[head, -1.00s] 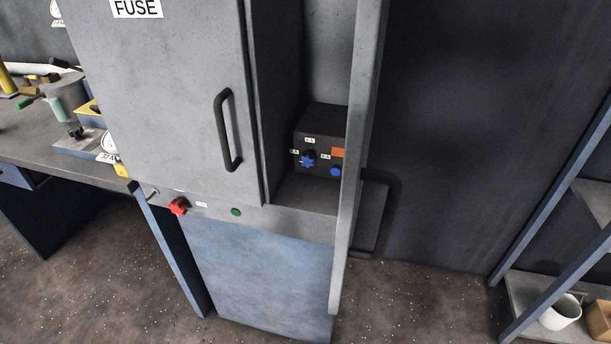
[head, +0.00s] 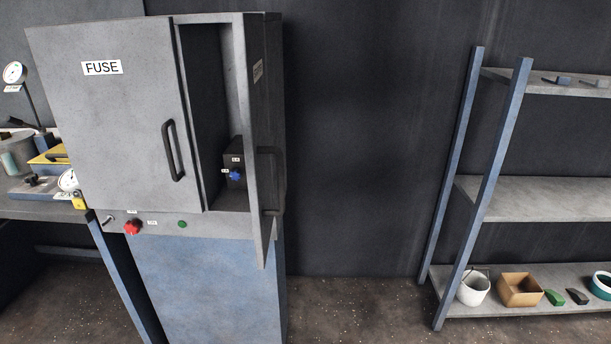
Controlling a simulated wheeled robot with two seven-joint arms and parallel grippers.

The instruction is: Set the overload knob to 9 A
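The overload knob (head: 235,175) is a small blue star-shaped knob on a black box (head: 237,154) inside the right part of the grey fuse cabinet (head: 110,120). Small white labels sit above and left of the knob; their text is too small to read. The right part of the box is hidden behind the open right-hand door (head: 262,120), seen almost edge-on. The knob's exact setting cannot be told. Neither of my grippers shows in the head view.
The left cabinet door with its black handle (head: 173,150) is shut. A red knob (head: 132,227) and a green button (head: 182,224) sit below it. A workbench (head: 40,208) stands at left, a shelf rack (head: 540,195) at right. The floor between cabinet and rack is clear.

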